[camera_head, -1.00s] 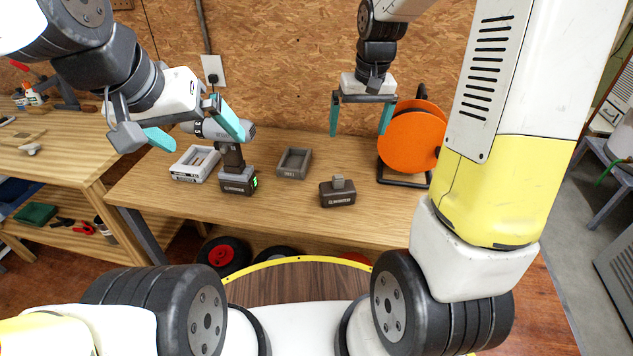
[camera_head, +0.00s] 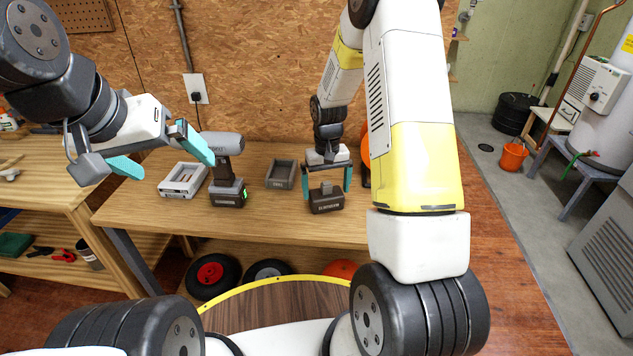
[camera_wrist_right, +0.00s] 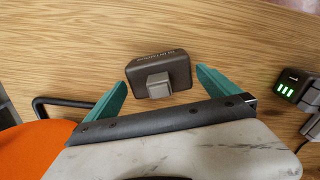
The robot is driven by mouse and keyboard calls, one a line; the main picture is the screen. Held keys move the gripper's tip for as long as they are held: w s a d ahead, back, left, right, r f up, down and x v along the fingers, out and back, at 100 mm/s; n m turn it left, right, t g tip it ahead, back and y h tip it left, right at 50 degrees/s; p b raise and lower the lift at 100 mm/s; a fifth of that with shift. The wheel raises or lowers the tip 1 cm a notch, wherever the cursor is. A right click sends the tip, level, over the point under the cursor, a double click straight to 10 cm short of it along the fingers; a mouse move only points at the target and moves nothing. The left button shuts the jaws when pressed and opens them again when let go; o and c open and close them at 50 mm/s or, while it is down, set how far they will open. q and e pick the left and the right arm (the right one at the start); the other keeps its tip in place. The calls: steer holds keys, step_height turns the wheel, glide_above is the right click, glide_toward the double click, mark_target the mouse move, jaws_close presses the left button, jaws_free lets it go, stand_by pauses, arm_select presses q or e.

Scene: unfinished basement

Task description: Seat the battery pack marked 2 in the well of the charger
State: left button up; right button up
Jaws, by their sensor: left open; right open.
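A loose dark battery pack (camera_head: 326,203) with a grey raised block on top stands on the workbench; its label is too small to read. My right gripper (camera_head: 328,188) is open over it, a finger at either side. In the right wrist view the pack (camera_wrist_right: 176,72) lies between the open fingertips (camera_wrist_right: 161,78), with gaps on both sides. A second pack (camera_head: 228,197) with a green light is on the foot of the upright drill (camera_head: 222,148). A white box with a recess (camera_head: 171,191), apparently the charger, stands left of the drill. My left gripper (camera_head: 166,164) is open and empty, above and near the box.
A shallow grey tray (camera_head: 281,183) sits between drill and loose pack. An orange reel (camera_head: 365,155) stands right of my right gripper, partly hidden by my arm. The bench (camera_head: 265,222) is clear along its front. Green lights show in the right wrist view (camera_wrist_right: 286,90).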

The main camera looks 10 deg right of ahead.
steer(key=shift+f, duration=0.4)
steer(key=shift+c, duration=0.4)
steer(key=c, duration=1.4)
steer(key=shift+c, duration=1)
steer(key=shift+w+r, duration=0.1)
steer(key=shift+r, duration=0.05)
